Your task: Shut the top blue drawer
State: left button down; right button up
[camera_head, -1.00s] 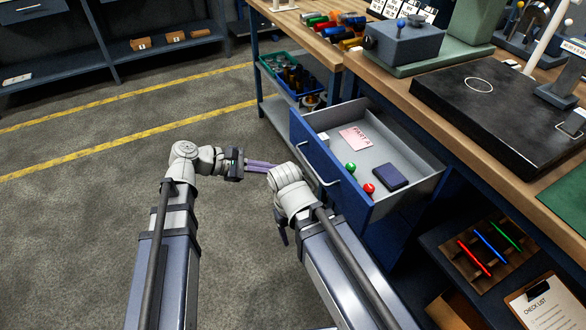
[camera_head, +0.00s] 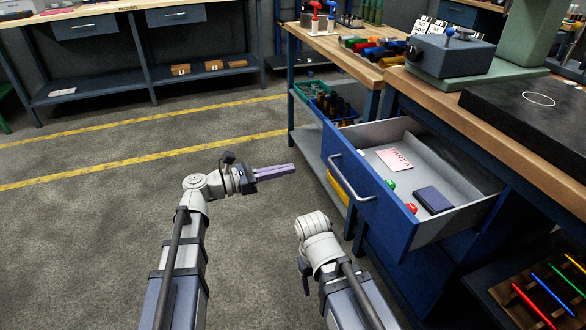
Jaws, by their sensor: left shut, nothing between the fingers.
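The top blue drawer (camera_head: 354,196) is pulled open under the wooden workbench (camera_head: 440,93), with a grey bar handle (camera_head: 346,180) on its front.
A green and blue bin group (camera_head: 312,92) sits on the shelf left of the drawer. A low rack with coloured rods (camera_head: 540,292) is at lower right. Open grey floor with yellow lines (camera_head: 120,168) lies to the left.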

pick_arm(q)
jog(key=x, duration=1.1)
jog(key=shift+d, duration=0.35)
jog(key=shift+w, duration=0.1)
